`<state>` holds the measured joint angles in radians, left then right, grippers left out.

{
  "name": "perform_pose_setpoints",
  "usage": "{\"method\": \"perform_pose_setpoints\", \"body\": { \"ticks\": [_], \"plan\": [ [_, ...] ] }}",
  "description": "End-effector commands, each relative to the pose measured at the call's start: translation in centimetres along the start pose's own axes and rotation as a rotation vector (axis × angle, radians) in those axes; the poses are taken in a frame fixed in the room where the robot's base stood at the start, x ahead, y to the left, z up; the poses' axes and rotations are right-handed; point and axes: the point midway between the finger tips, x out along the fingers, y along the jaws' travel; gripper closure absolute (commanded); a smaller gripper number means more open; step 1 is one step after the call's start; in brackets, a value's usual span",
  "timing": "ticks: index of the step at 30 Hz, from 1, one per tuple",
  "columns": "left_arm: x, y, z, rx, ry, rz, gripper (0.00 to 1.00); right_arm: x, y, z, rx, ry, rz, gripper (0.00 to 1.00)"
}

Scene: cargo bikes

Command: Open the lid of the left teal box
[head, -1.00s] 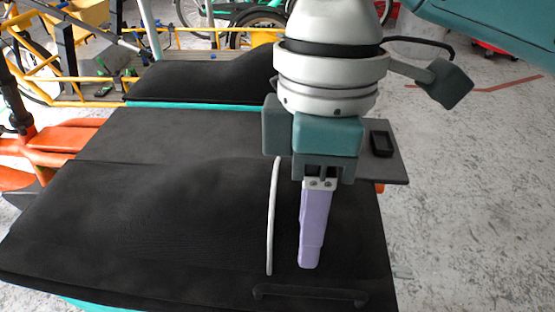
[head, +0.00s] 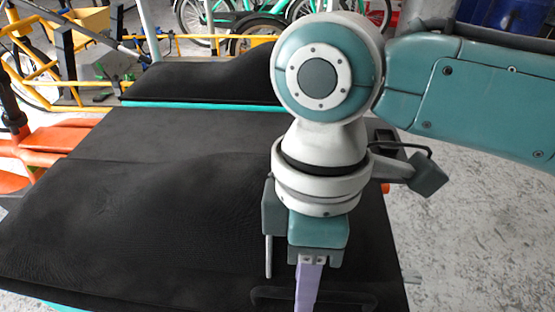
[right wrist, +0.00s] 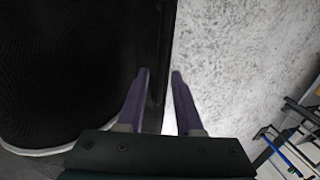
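The near black lid (head: 150,225) lies flat and closed in the head view, with a strip of teal box (head: 50,303) under its front edge. A dark handle (head: 270,296) shows near the lid's front right edge, partly behind my fingers. My right gripper (head: 308,292) points down over this area; its purple fingers run out of the bottom of the head view. In the right wrist view its two fingers (right wrist: 160,74) are apart, the left one over black lid (right wrist: 75,60), the right one over floor. I cannot tell whether they touch the handle. My left gripper is out of view.
A second black lid (head: 205,82) with a teal edge lies behind, across a flat dark panel (head: 180,130). Yellow frames and orange parts (head: 45,145) stand at left, green bikes behind. Pale floor (head: 480,230) is open at right.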

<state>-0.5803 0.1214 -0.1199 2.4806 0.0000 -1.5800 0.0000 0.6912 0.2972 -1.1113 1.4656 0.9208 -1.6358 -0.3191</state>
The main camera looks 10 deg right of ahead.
Motion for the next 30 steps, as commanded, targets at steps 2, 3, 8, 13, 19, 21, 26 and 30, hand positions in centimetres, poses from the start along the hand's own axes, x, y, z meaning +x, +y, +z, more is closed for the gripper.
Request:
{"method": "perform_pose_setpoints", "body": {
  "ticks": [2,3,8,13,19,21,26,30],
  "plan": [
    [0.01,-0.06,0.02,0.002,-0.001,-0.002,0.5,-0.01,0.0,0.0,0.0,0.0,0.0,0.76],
    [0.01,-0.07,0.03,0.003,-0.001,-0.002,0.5,-0.01,0.0,0.0,0.0,0.0,0.0,0.8],
    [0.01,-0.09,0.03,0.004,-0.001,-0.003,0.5,-0.02,0.01,0.0,0.0,0.0,0.0,0.98],
    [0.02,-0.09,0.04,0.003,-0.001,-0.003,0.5,-0.02,0.01,0.0,0.0,0.0,0.0,1.0],
    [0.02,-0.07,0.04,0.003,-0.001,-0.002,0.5,-0.02,0.01,0.0,0.0,0.0,0.0,1.0],
    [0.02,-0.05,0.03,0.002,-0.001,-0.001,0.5,-0.02,0.01,0.0,0.0,0.0,0.0,1.0],
    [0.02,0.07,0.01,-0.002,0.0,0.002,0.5,-0.02,0.01,0.0,0.0,0.0,0.0,1.0],
    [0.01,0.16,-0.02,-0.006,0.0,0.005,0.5,-0.02,0.01,0.0,0.0,0.0,0.0,1.0]
  ]
}}
